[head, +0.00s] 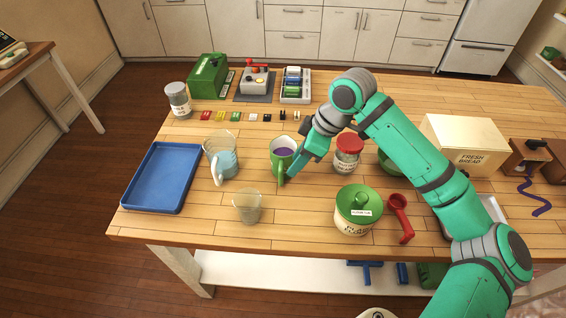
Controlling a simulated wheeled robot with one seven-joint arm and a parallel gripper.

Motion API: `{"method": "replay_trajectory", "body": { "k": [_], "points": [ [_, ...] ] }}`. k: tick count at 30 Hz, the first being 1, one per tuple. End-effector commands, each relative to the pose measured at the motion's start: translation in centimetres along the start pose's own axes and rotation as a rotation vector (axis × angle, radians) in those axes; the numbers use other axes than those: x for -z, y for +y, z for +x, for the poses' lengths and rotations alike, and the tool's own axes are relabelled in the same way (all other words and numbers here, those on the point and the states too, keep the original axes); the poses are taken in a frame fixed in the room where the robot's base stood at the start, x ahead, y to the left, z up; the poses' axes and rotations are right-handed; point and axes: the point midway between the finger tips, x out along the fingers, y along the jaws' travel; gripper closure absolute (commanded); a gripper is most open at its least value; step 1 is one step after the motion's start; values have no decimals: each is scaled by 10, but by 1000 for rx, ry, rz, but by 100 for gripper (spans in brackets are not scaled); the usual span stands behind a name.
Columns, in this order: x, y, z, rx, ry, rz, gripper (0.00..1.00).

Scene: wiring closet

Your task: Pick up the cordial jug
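A green jug (277,157) with purple liquid inside stands upright near the middle of the wooden table; it looks like the cordial jug, though no label on it is readable. Its green handle faces the front. My gripper (291,175) is at the jug's right front side, by the handle, and hides part of it. I cannot tell whether the fingers touch the handle or are closed. A clear jug (216,148) with pale blue liquid and a white handle stands to the left.
An empty glass (247,206) stands in front, left of a green-lidded flour jar (355,219). A red-lidded jar (347,153) is close right of my gripper. A blue tray (163,177) lies at left. Small coloured pieces (235,117) line the table behind the jugs.

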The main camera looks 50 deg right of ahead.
Motion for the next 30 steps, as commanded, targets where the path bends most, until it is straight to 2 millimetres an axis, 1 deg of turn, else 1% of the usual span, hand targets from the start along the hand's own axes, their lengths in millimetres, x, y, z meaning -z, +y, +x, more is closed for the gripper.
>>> {"method": "replay_trajectory", "body": {
  "k": [1,3,6,11,13,18,21,25,30],
  "points": [
    [0,-1,8,2,-1,-1,67],
    [0,0,18,0,0,-1,67],
    [1,-1,29,0,1,-1,67],
    [1,-1,37,-1,1,-1,67],
    [1,-3,43,-1,0,-1,67],
    [3,-9,67,0,0,-1,67],
    [3,-8,79,-1,1,0,67],
    [3,-8,86,-2,1,0,67],
    [2,-7,86,-3,2,2,67]
  ]
}}
